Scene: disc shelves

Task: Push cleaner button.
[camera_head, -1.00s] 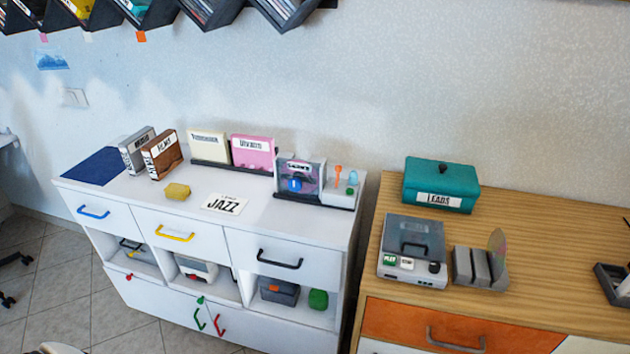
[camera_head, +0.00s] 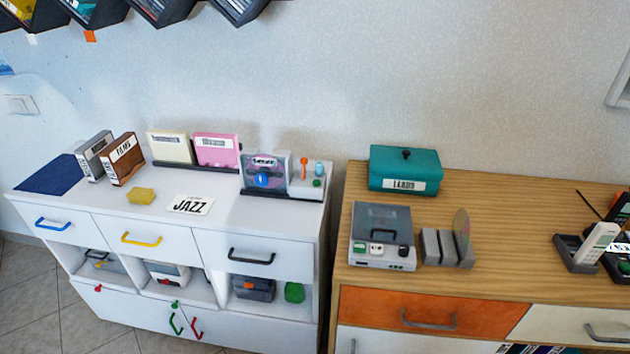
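No label in view can be read as naming a cleaner. A clear upright case (camera_head: 250,168) with a dark label and a round blue spot (camera_head: 262,180) stands at the right end of the white cabinet top. Beside it is a small white unit (camera_head: 300,186) with an orange piece (camera_head: 304,168), a light blue piece (camera_head: 320,168) and a green round button (camera_head: 317,183). A grey disc player (camera_head: 383,262) with a dark lid and small front buttons (camera_head: 376,249) sits on the wooden cabinet. Neither of my grippers is in view.
The white cabinet (camera_head: 232,210) also holds a JAZZ card (camera_head: 191,205), a yellow block (camera_head: 141,196) and several cases. The wooden top (camera_head: 510,275) holds a teal box (camera_head: 405,169), a grey disc stand (camera_head: 436,248) and dark holders (camera_head: 575,254). A gap separates the cabinets.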

